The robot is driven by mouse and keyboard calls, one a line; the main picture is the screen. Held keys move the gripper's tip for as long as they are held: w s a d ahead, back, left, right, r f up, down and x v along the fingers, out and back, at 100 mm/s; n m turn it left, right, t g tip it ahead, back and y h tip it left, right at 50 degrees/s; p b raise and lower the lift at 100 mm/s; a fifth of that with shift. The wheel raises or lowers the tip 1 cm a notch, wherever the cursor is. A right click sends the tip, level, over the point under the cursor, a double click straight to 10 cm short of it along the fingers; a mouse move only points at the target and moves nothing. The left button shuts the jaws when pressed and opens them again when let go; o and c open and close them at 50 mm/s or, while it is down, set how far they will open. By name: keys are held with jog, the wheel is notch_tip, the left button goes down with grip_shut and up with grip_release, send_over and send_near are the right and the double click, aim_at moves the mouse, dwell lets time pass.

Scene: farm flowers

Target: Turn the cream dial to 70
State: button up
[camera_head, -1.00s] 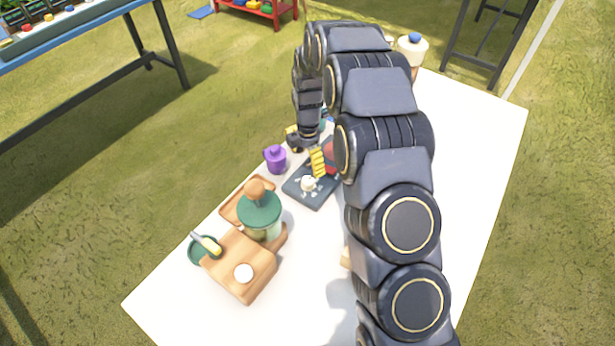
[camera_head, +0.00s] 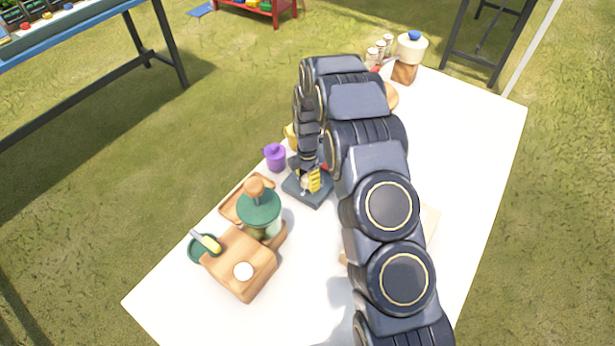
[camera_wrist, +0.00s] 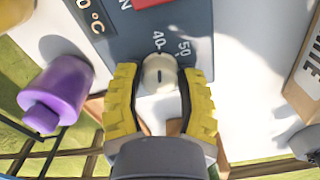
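The cream dial (camera_wrist: 159,80) sits on a dark grey panel (camera_wrist: 120,40) in the wrist view. A short dark line shows on the dial, and the numbers 40 and 50 are printed beside it. My gripper (camera_wrist: 160,78) has yellow ribbed fingers, one on each side of the dial, apart with narrow gaps visible. Whether either pad touches the dial is hard to tell. In the head view my gripper (camera_head: 310,180) is down over the panel (camera_head: 310,197), and the dial is largely hidden by it.
A purple pot (camera_wrist: 62,88) stands close to the panel; it also shows in the head view (camera_head: 274,158).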

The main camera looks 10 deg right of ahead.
grip_shut()
